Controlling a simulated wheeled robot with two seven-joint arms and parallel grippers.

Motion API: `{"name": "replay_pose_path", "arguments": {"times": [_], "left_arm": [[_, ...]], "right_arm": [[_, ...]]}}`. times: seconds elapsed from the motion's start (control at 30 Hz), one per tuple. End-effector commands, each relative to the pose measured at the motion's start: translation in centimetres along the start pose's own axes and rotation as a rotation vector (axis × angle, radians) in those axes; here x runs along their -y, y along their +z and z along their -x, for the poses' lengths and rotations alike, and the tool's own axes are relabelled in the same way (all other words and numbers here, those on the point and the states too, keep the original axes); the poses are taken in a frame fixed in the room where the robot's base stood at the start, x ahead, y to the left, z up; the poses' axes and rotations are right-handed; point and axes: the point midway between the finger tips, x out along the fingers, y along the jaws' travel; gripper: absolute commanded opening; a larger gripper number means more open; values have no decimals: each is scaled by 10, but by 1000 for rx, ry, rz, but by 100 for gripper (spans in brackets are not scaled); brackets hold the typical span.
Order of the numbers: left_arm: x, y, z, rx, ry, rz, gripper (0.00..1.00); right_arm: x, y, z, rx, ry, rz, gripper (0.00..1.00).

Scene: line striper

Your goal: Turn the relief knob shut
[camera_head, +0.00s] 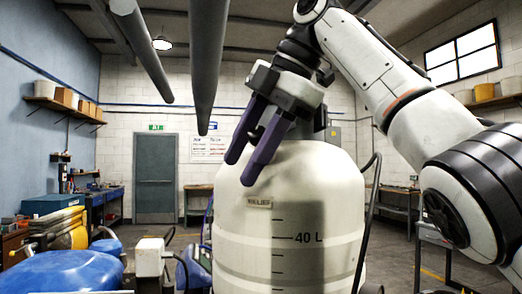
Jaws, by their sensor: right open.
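A large cream tank (310,190) with a "40 L" scale stands in the middle. My right gripper (242,170) reaches down from the upper right in front of the tank's shoulder. Its two purple fingers are apart and their tips are above and slightly left of the plate. A small dark part shows between the fingers; I cannot tell whether it is the relief knob or part of the gripper. No knob is clearly visible elsewhere, and the gripper covers part of the tank top. My left gripper is out of view.
Two grey bars (207,65) slant down from the top, left of my right gripper. A black hose (369,215) runs down the tank's right side. Blue rounded parts (62,272) and a yellow part (60,228) are at lower left. A workbench stands behind at right.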

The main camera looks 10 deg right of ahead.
Motion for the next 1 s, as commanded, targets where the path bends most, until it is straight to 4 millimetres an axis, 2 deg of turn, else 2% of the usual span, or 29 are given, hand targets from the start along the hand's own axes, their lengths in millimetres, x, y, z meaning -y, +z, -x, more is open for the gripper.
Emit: {"name": "replay_pose_path", "arguments": {"times": [0.47, 1.0], "left_arm": [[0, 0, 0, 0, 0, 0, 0], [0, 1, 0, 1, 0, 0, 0]], "right_arm": [[-2, 1, 0, -1, 35, -23, 41], [-10, 2, 2, -9, 269, -206, 41]]}}
